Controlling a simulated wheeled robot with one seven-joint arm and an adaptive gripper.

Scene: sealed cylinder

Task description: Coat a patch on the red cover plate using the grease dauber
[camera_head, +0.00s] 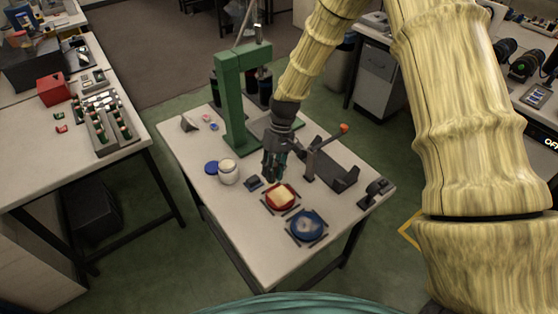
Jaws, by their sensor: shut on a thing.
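The red cover plate (270,205) lies on the near part of the central table, with a pale yellow square area (281,196) on its top. My gripper (270,176) points down just behind and left of the plate, its fingertips above the table near the plate's far edge. It is shut on a slim thing, most likely the grease dauber, which is mostly hidden by the fingers. I cannot tell whether its tip touches anything. An open white jar (229,174) with pale contents stands to the left, beside a blue lid (211,167).
A blue round plate (318,219) with a grey centre lies right of the red plate. A green press (232,105) stands behind. A dark fixture with an orange-knobbed lever (343,128) is close on my gripper's right. The table's front left is clear.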

